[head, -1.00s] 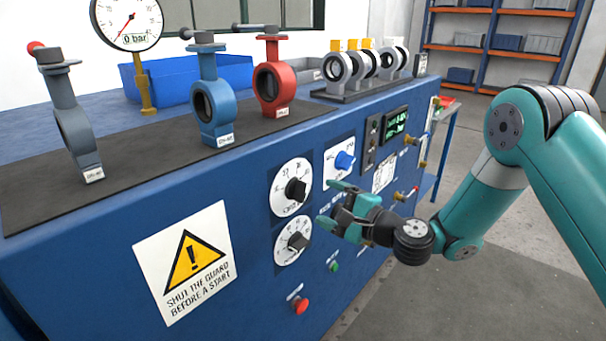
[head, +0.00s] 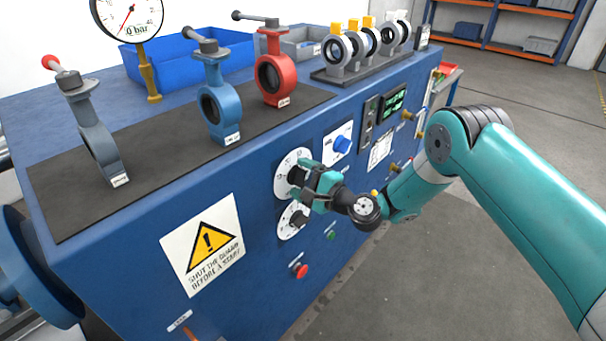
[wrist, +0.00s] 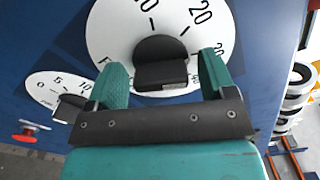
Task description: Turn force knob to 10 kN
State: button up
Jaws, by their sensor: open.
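Two white dials with black knobs are on the front of the blue bench. The upper dial (head: 283,172) has a black knob (wrist: 161,62) and shows 10, 20 and part of a further number in the wrist view. I cannot read its name or the knob's setting. My gripper (head: 304,184) is at this upper knob, with one finger on each side. In the wrist view my gripper (wrist: 163,70) is open, with gaps between both fingers and the knob. The lower dial (head: 285,228) has a smaller-numbered scale; it also shows in the wrist view (wrist: 45,85).
A blue knob (head: 342,146) is right of the dials. A red button (head: 299,271) and a green button (head: 331,235) are below. A warning sign (head: 211,240) is to the left. Butterfly valves, blue (head: 220,104) and red (head: 272,78) among them, stand on top. The floor in front is clear.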

jog(key=c, duration=0.8)
